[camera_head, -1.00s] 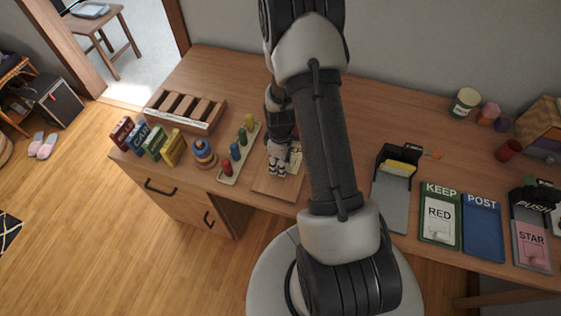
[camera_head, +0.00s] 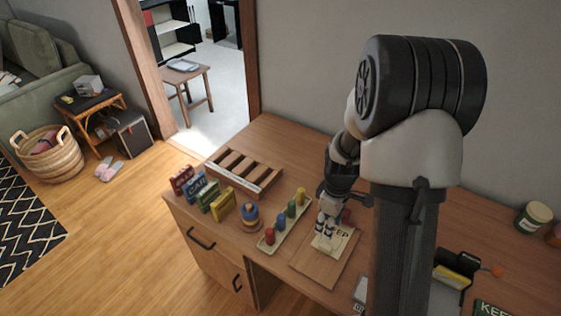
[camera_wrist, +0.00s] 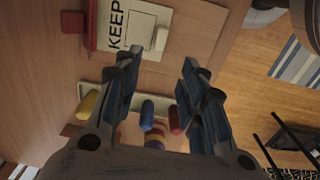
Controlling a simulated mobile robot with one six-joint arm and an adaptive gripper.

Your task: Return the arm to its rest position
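My gripper (camera_head: 325,238) points down over the wooden board (camera_head: 313,268) near the desk's front edge. In the wrist view its two dark fingers stand apart with nothing held between them, so my gripper (camera_wrist: 157,68) is open. A cream card marked KEEP (camera_wrist: 124,28) lies on the board beyond the fingertips; in the head view the card (camera_head: 341,240) is partly hidden by my gripper. My arm is bent, with its elbow raised at the right of the head view, and it hides part of the desk.
A peg tray (camera_head: 262,246) with coloured pegs, a ring stacker (camera_head: 250,220), several small upright boxes (camera_head: 222,206) and a slotted wooden rack (camera_head: 268,182) stand left of my gripper. A black holder (camera_head: 456,270) is right of my arm. Open floor lies left of the desk (camera_head: 205,275).

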